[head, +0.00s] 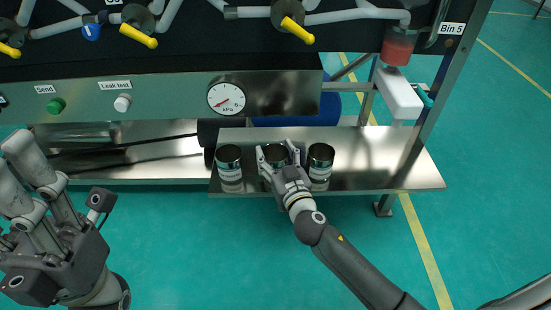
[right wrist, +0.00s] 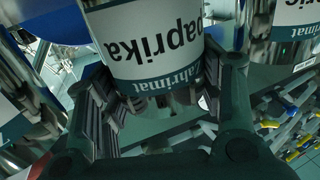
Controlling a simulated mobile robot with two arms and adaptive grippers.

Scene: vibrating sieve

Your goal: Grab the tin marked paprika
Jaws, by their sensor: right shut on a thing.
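Three dark-topped tins stand in a row on the steel shelf (head: 375,160). The middle one is the paprika tin (head: 276,154); its label reads "paprika" upside down in the right wrist view (right wrist: 150,50). My right gripper (head: 278,158) reaches it from the front and is shut on it, with fingers at both sides. The tin appears to stand on the shelf, but its lower part is hidden by the gripper. My left gripper (head: 28,180) is at the lower left, apart from the shelf, its fingers spaced apart and empty.
One tin (head: 229,164) stands close to the left and another (head: 320,163) close to the right of the paprika tin. The machine panel with a pressure gauge (head: 226,98) overhangs behind. A shelf post (head: 440,85) stands at the right. The floor in front is clear.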

